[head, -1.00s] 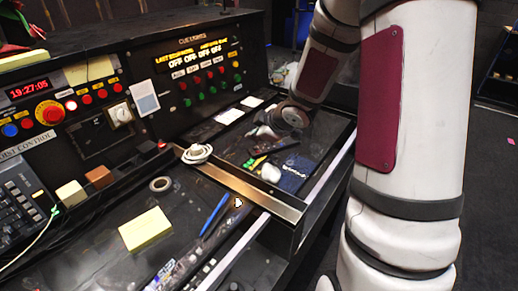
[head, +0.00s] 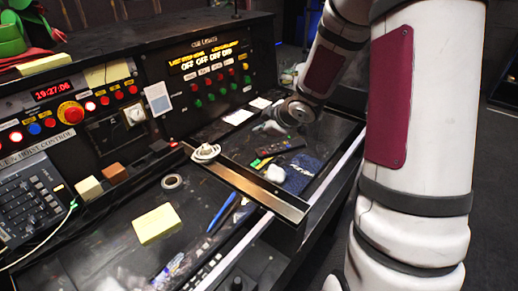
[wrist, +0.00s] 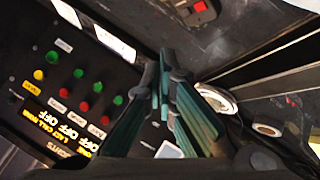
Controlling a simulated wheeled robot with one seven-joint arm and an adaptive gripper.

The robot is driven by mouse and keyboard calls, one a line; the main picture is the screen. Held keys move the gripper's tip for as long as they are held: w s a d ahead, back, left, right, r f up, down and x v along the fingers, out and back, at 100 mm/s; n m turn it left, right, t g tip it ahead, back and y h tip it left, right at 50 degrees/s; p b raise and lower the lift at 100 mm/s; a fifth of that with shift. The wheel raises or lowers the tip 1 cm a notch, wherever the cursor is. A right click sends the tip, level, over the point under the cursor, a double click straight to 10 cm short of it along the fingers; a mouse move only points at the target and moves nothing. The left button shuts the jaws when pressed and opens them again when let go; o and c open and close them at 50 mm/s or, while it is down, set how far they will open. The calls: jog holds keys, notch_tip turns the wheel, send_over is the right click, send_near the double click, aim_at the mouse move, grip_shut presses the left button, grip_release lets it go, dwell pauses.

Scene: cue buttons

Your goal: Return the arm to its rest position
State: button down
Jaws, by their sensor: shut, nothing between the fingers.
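My arm, white with dark red panels, comes down the right side of the head view, and its far section reaches over the right part of the desk. My gripper (wrist: 160,82) shows in the wrist view with its dark teal fingers together and nothing between them. It is in front of the cue lights panel (wrist: 75,80), which appears upside down there. In the head view I cannot make out the fingers. The same panel, with rows of red and green buttons, stands at the back of the desk in the head view (head: 212,78).
The desk holds a yellow note pad (head: 156,224), a tape roll (head: 172,182), a blue pen (head: 221,212) and a white round object (head: 206,152) on a raised divider (head: 250,188). A keypad (head: 30,205) and a red knob (head: 70,113) are at left. Dark floor is clear at right.

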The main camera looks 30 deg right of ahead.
jog(key=shift+r, duration=0.1)
jog(key=s+a+r+m+g+h, duration=0.1)
jog(key=s+a+r+m+h, duration=0.15)
jog(key=s+r, duration=0.4)
jog(key=s+a+r+m+g+h, duration=0.1)
jog(key=s+r+m+h, duration=0.15)
jog(key=s+r, duration=0.4)
jog(key=s+a+r+m+g+y, duration=0.1)
jog(key=s+a+m+y, duration=0.1)
jog(key=s+a, duration=0.4)
jog(key=s+a+r+m+g+y, duration=0.1)
jog(key=s+a, duration=0.4)
jog(key=s, duration=0.9)
jog(key=shift+a+r+m+g+y, duration=0.15)
jog(key=shift+a+m+g+y, duration=0.3)
jog(key=shift+m+y, duration=0.35)
jog(key=shift+d, duration=0.15)
